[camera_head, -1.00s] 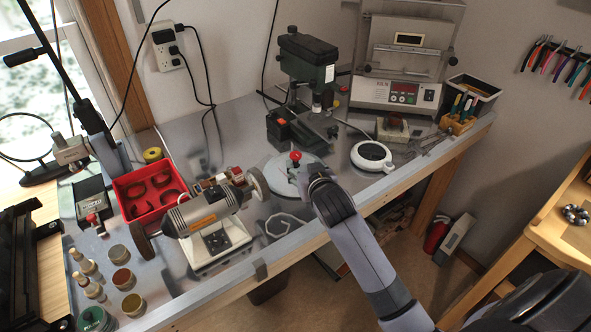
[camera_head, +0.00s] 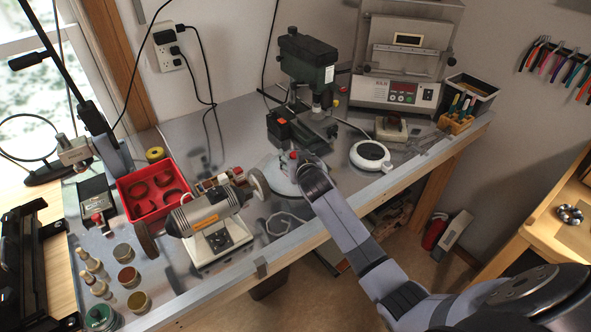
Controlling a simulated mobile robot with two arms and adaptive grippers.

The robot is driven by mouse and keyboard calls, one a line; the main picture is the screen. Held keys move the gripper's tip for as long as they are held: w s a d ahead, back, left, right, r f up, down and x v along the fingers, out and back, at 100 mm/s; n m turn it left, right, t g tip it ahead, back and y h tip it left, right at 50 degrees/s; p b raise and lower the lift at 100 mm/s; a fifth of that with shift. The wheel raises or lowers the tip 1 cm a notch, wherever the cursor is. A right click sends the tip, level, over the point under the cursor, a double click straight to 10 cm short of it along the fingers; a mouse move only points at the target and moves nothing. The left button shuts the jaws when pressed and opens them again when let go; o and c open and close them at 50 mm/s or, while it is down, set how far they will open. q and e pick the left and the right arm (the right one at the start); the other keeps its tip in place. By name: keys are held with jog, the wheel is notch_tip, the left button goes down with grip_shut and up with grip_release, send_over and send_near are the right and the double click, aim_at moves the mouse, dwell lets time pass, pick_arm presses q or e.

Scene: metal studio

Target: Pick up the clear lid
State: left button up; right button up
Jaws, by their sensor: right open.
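The clear lid (camera_head: 277,177) is a pale, see-through round disc lying on the workbench, in front of the drill press. Its red knob (camera_head: 293,155) shows just past the tip of my right gripper. My right gripper (camera_head: 301,164) reaches in from the lower right and is over the right part of the lid, close to the knob. It is open. Its fingers are mostly hidden behind my own wrist, so I cannot tell whether they touch the knob. My left gripper is out of view.
A green drill press (camera_head: 307,60) stands behind the lid. A bench grinder (camera_head: 207,217) stands to the left, near a red tray (camera_head: 153,190). A round white device (camera_head: 370,156) sits to the right. The bench's wooden front edge (camera_head: 380,186) runs below my arm.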

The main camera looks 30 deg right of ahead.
grip_shut()
dwell(0.8)
